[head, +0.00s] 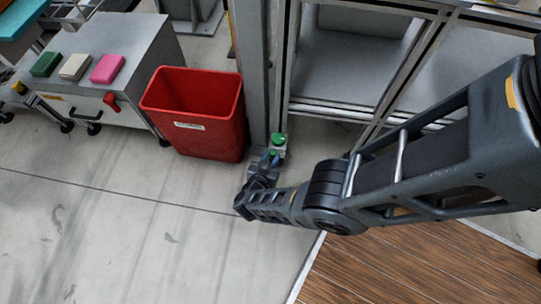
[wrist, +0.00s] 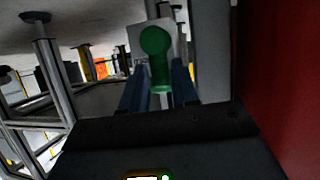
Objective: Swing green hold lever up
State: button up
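The green hold lever (wrist: 156,58) has a round knob and a narrower stem below it, in front of a pale plate. It stands upright in the wrist picture, in line with the gap between my gripper's two blue fingers (wrist: 158,88). The fingers are apart; I see no clear grip on the lever. In the head view, my gripper (head: 270,158) is low beside the grey post, just below the small green lever knob (head: 278,138). The fingertips and the lever's lower end are partly hidden there.
A red bin (head: 208,118) stands close left of my gripper, and its red wall (wrist: 279,80) fills the right of the wrist view. A grey post (head: 254,70) and framed fixture (head: 345,107) stand behind. Open floor (head: 120,225) lies at front left.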

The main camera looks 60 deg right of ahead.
jog(key=o, duration=0.3)
jog(key=p+v, duration=0.2)
jog(key=v, duration=0.5)
jog(key=shift+a+r+p, duration=0.2)
jog(key=shift+a+p, duration=0.15)
jog(key=shift+s+d, duration=0.1)
dwell(0.5)
